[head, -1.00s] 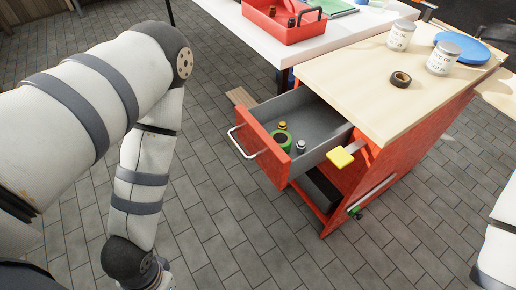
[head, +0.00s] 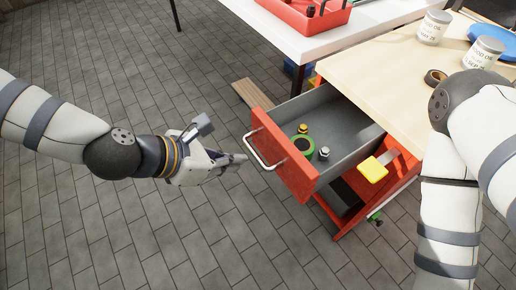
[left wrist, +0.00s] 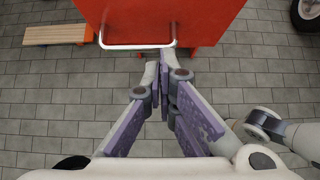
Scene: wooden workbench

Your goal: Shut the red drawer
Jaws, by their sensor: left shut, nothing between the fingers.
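The red drawer (head: 284,157) stands pulled open from the workbench, its grey inside showing. Its front carries a silver bar handle (head: 262,152). In the drawer lie a green roll (head: 302,143) and small metal and yellow pieces. My left gripper (head: 240,159) is shut and empty, just left of the drawer front, pointing at the handle with a small gap. In the left wrist view the fingers (left wrist: 162,62) point at the red front, near the handle bar (left wrist: 137,46). My right arm shows at the right, but its gripper is outside the picture.
The wooden bench top (head: 385,62) holds two white cans, a dark tape roll (head: 435,77) and a blue plate. A white table (head: 290,40) with a red tray stands behind. The paved floor left of the drawer is clear.

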